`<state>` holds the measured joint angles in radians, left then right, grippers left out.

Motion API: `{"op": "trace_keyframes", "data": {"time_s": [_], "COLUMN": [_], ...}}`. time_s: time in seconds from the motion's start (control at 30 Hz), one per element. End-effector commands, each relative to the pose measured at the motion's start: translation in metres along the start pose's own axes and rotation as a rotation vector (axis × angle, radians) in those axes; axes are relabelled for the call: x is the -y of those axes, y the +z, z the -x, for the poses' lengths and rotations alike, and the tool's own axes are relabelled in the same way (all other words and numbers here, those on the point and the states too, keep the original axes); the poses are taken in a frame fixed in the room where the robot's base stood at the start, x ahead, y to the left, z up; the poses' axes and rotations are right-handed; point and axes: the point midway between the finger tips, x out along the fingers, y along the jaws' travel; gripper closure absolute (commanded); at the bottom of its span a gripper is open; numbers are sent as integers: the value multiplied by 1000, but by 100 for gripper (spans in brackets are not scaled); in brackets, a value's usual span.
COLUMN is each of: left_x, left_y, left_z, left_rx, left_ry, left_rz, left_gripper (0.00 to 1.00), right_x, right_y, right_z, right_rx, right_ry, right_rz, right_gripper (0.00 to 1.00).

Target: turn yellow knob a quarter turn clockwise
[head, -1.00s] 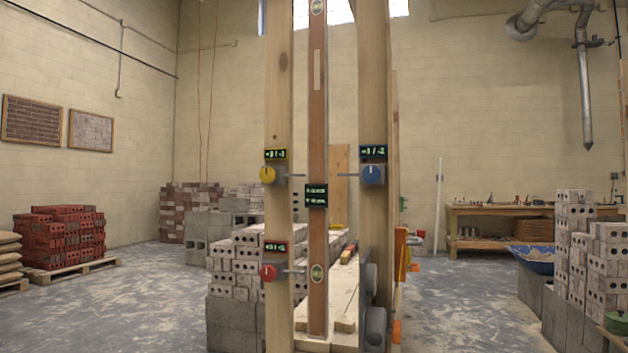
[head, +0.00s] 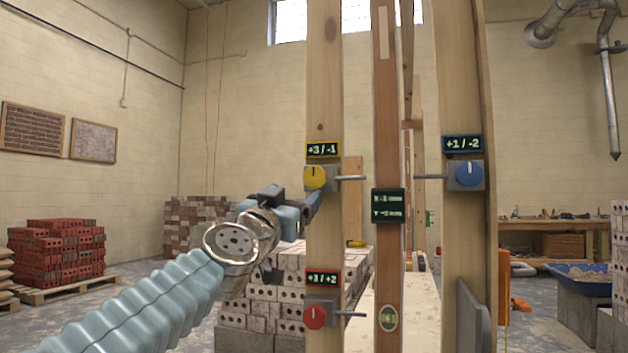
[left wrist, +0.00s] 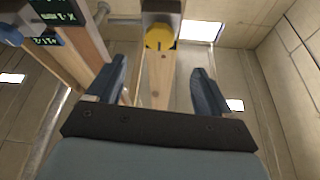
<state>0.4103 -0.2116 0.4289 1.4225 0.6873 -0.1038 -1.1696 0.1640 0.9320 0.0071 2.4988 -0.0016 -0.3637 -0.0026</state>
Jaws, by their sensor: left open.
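The yellow knob (head: 315,178) is mounted on the left wooden post, under a small display reading "+3 / -1". A dark pointer mark on the knob stands about upright. My left gripper (head: 306,212) is below and slightly left of the knob in the head view, apart from it. In the left wrist view the gripper (left wrist: 157,85) has its two fingers spread wide with nothing between them. The yellow knob (left wrist: 159,37) shows beyond the fingertips there, near the top middle. My right gripper is not in view.
A red knob (head: 315,316) sits lower on the same post. A blue knob (head: 469,174) is on the right post. A brown vertical board (head: 388,120) with a dark display (head: 388,205) stands between them. Metal rods stick out beside the knobs. Stacked bricks (head: 260,300) stand behind.

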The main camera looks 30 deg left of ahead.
Motion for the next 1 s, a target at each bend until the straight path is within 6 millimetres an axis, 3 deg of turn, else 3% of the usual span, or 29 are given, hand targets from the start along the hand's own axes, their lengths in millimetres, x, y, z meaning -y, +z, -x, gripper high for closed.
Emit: {"op": "trace_keyframes", "data": {"time_s": [0.3,0.5,0.9,1.0], "left_x": [1,0,0,0], "left_y": [-4,-2,2,2], "left_z": [-77,-106,-115,-115], "left_rx": [4,3,2,3], "left_ry": [2,1,0,0], "left_rz": [5,3,1,1], "left_gripper": [20,20,20,32], "right_x": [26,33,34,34], "right_y": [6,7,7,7], "right_z": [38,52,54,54], "right_rx": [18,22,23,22], "right_ry": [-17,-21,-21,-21], "right_rz": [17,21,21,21], "right_gripper": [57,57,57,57]}}
